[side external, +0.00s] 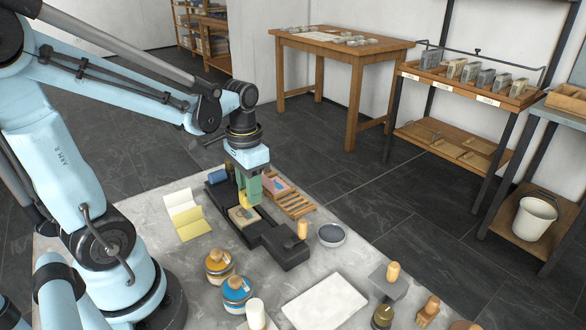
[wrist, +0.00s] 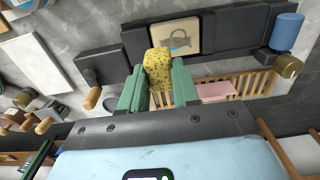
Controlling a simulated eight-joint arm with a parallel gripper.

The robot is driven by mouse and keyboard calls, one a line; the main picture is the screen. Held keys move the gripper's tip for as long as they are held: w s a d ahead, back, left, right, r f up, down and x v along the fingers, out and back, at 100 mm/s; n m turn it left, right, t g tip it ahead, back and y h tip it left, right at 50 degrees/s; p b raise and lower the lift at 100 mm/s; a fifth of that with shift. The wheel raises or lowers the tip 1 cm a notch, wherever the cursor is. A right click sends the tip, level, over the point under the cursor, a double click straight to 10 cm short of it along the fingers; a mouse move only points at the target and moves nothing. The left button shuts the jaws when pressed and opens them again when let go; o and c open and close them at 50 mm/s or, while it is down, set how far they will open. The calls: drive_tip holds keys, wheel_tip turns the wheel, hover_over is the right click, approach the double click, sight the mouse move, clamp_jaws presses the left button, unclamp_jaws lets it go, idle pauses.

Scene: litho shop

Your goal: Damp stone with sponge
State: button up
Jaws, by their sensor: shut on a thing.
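My gripper (side external: 248,191), with green fingers, is shut on a yellow speckled sponge (wrist: 158,66). The sponge sticks out between the fingertips; in the side view it is a small yellow patch (side external: 242,199). The stone (wrist: 174,36) is a beige block with a dark padlock-like drawing, lying on the black press bed (wrist: 112,66). In the side view the stone (side external: 238,217) lies just under the sponge and is partly hidden by it and the gripper. The sponge is at the stone's near edge in the wrist view. I cannot tell whether they touch.
A slatted wooden rack (side external: 297,205) with a pink piece (wrist: 214,90) stands beside the press. A blue roller (wrist: 286,31) is at one press end. A grey bowl (side external: 332,235), ink jars (side external: 236,294), a yellow notepad (side external: 190,221) and a white slab (side external: 325,303) lie around it.

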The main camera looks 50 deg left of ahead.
sight(245, 204)
drive_tip(key=shift+f, duration=1.6)
drive_tip(key=shift+a+f, duration=0.35)
drive_tip(key=shift+a, duration=0.15)
drive_tip(key=shift+a+r, duration=0.1)
drive_tip(key=shift+a, duration=2.05)
drive_tip(key=shift+s+d, duration=0.1)
drive_tip(key=shift+d, duration=2.65)
drive_tip(key=shift+s+a, duration=0.25)
drive_tip(key=shift+s, duration=0.4)
drive_tip(key=shift+a, duration=2.35)
drive_tip(key=shift+d, duration=2.45)
drive_tip(key=shift+w, duration=0.7)
drive_tip(key=shift+a+f, duration=0.15)
drive_tip(key=shift+a, duration=1.15)
drive_tip(key=shift+a+f, duration=0.1)
drive_tip(key=shift+a, duration=1.2)
drive_tip(key=shift+d, duration=2.65)
drive_tip(key=shift+r, duration=3.95)
